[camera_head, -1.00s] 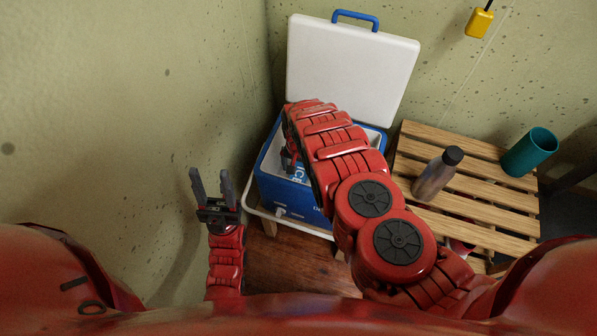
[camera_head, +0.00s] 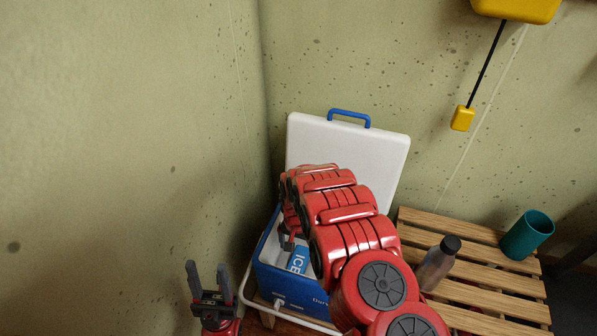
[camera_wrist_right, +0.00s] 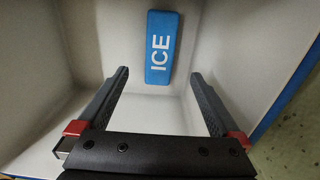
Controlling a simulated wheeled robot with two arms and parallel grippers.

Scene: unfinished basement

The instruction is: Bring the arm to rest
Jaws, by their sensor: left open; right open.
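My right arm reaches over the open blue-and-white cooler (camera_head: 292,291). In the head view my right gripper (camera_head: 287,241) is mostly hidden behind its own arm. In the right wrist view this gripper (camera_wrist_right: 159,73) is open and empty, its fingers apart over the white cooler interior. A blue ice pack (camera_wrist_right: 161,48) with "ICE" on it lies in the cooler beyond the fingertips; it also shows in the head view (camera_head: 299,260). My left gripper (camera_head: 207,277) is open and empty, pointing up, left of the cooler.
The cooler's white lid (camera_head: 345,150) stands open at the back. A slatted wooden table (camera_head: 480,252) at right holds a metal bottle (camera_head: 437,265) and a teal cup (camera_head: 527,235). A yellow box (camera_head: 463,118) hangs on a cord. Walls close off the left and back.

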